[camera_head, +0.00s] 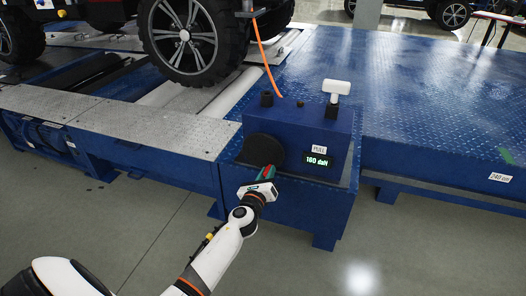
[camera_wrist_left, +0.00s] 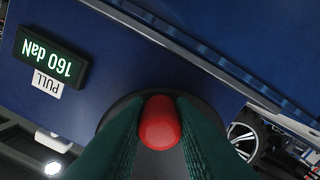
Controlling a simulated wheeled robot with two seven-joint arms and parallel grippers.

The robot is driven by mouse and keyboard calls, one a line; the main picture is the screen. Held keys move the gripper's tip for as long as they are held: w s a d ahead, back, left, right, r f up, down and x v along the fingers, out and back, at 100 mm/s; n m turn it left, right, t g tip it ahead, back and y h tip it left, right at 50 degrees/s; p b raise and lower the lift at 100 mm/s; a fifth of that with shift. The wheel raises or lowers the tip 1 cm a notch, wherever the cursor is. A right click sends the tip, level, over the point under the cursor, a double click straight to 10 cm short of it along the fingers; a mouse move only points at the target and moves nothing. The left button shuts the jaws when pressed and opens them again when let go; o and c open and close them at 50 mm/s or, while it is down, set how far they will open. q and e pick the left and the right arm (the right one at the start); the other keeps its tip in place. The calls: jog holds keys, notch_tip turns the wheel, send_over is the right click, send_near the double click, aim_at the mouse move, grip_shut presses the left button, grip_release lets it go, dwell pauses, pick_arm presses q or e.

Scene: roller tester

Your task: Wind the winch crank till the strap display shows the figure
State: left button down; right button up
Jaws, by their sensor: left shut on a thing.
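The blue winch box (camera_head: 290,128) stands on the front of the blue platform. Its strap display (camera_head: 318,160) is lit green and reads 160 daN; it also shows upside down in the left wrist view (camera_wrist_left: 48,57). A dark round crank disc (camera_head: 258,149) is on the box's front face. My left gripper (camera_head: 267,174) is at the lower right of this disc. In the left wrist view its green fingers are shut on the red crank knob (camera_wrist_left: 159,123), with the disc behind. My right gripper is not in view.
A PULL label (camera_head: 319,149) sits above the display. A white T-shaped part (camera_head: 335,90) stands on the box. The floor in front is clear.

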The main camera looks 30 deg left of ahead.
pick_arm(q)
jog(key=shift+r, duration=0.1)
dwell(0.3)
jog(key=shift+d+r+n, duration=0.2)
jog(key=shift+d+n, duration=0.1)
jog(key=shift+n, duration=0.7)
jog(key=shift+c, duration=1)
grip_release()
